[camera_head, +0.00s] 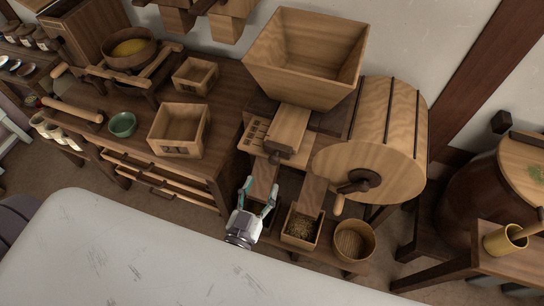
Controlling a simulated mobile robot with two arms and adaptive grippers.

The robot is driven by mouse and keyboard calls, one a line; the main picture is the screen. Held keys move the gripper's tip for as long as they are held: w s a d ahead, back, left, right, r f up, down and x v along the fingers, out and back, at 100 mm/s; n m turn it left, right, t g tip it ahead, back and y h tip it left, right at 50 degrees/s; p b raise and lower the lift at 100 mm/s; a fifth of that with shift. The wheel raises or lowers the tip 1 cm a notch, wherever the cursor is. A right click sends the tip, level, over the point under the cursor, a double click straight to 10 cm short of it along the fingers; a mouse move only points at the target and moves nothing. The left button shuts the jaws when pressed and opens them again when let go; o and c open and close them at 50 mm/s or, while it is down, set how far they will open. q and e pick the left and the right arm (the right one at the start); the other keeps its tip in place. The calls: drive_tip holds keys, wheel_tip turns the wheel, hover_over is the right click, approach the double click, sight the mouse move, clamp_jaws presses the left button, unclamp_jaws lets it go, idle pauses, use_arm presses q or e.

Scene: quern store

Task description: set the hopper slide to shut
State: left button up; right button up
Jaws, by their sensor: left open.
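The hopper (306,78) is an open, flared wooden box on top of a wooden machine with a round drum (372,140). The hopper slide (290,128) is a flat wooden board sticking out below the hopper toward me, with a round handle bar (278,152) at its near end. A pale plate with dark marks (254,134) lies to its left; the marks are too small to read. My left gripper (261,186) is open and empty, below and nearer than the handle, apart from it, in front of the left chute. My right gripper is not in view.
A crank (358,182) with a wooden grip juts from the drum's front, right of the slide. A grain-filled box (301,227) and a round tub (353,240) stand below. A workbench (225,110) with boxes and bowls is at left; a small table (490,262) is at right.

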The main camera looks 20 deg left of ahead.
sight(273, 162)
use_arm(q)
drive_tip(key=w, duration=0.3)
drive_tip(key=w+p, duration=0.1)
drive_tip(key=w, duration=0.5)
drive_tip(key=shift+w+d, duration=0.1)
drive_tip(key=shift+d, duration=0.15)
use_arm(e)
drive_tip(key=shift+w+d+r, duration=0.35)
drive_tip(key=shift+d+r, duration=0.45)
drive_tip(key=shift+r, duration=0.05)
use_arm(q)
drive_tip(key=c, duration=0.9)
clamp_jaws()
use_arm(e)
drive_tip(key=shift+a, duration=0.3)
